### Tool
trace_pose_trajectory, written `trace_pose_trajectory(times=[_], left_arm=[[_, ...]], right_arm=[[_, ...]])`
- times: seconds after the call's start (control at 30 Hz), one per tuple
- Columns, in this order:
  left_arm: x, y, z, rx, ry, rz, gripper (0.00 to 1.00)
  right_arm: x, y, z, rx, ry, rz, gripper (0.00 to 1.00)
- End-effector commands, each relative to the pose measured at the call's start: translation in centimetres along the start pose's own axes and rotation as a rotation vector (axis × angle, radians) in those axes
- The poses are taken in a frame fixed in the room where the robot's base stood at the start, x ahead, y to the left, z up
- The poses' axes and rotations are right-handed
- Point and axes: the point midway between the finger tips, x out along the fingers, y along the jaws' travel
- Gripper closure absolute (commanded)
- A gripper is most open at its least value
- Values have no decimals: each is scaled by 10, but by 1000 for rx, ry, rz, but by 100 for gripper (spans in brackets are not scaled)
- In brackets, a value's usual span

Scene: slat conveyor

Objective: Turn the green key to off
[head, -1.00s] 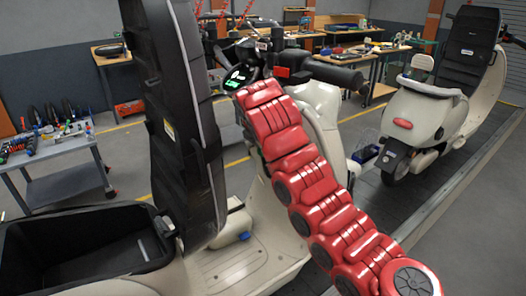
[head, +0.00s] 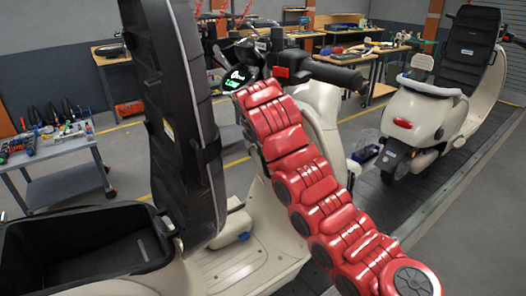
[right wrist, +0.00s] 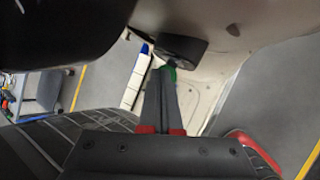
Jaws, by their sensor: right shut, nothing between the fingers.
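The green key (right wrist: 171,73) shows in the right wrist view as a small green patch below a dark block, partly hidden behind my fingertips. Its angle cannot be made out. My right gripper (right wrist: 163,73) is shut and empty, with its tips at or very near the key; whether they touch cannot be told. In the head view my red right arm reaches up from the lower right to the scooter's front, below the handlebar (head: 338,75); the gripper and key are hidden there. My left gripper is not in view.
The cream scooter has its black seat (head: 185,140) tipped upright and an open storage bin (head: 15,240) at lower left. A second scooter (head: 425,110) stands at right on the slat conveyor. A tool cart (head: 60,155) is at left; workbenches line the back.

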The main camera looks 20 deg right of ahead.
Motion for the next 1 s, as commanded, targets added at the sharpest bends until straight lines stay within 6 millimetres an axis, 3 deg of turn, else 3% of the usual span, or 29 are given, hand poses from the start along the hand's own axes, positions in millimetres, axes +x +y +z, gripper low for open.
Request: trace_pose_trajectory(times=[1.0], left_arm=[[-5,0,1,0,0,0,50]], right_arm=[[6,0,-4,-1,1,-1,100]])
